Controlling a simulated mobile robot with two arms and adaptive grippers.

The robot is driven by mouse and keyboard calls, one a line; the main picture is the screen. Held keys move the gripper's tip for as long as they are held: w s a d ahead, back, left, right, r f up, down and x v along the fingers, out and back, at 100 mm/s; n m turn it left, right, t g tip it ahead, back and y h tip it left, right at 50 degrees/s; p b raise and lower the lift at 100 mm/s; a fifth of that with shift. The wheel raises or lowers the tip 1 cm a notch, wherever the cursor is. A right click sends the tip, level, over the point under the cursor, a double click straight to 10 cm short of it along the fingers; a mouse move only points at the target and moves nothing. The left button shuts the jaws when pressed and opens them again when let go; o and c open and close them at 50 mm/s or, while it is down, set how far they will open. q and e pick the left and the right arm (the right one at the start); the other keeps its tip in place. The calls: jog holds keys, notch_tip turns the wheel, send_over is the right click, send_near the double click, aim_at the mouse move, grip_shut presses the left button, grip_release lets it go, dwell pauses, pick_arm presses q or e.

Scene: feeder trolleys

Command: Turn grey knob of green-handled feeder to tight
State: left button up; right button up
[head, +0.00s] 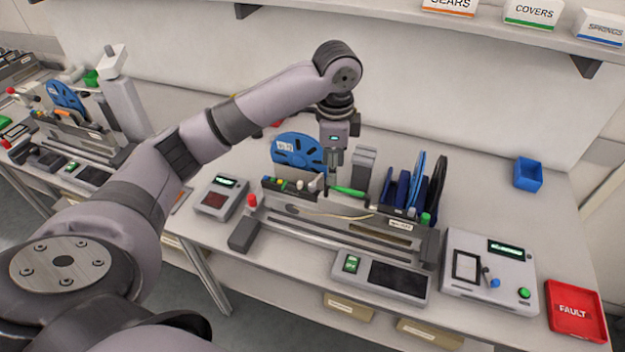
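The feeder trolley (300,225) stands on the bench in the middle of the head view. A green handle (349,191) lies on its top, just right of my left gripper (332,182). My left arm reaches in from the lower left and its gripper points straight down over the feeder. Its fingers look close together near the feeder's top, beside the green handle. The grey knob is too small or hidden behind the fingers to make out. I cannot tell whether the fingers touch it. My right gripper is not in view.
A blue reel (298,151) stands behind the feeder, and dark blue and black reels (418,185) stand right of the gripper. A tester box (490,275), a red fault tray (575,311) and a blue bin (528,174) are at right. A shelf (400,14) hangs above.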

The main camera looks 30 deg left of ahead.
pick_arm(q)
send_near(312, 184)
notch_tip(312, 184, down, 9)
jog(key=p, duration=0.4)
jog(key=shift+w+r, duration=0.1)
jog(key=shift+w, duration=0.05)
dwell(0.4)
jog(key=shift+c, duration=0.2)
grip_shut()
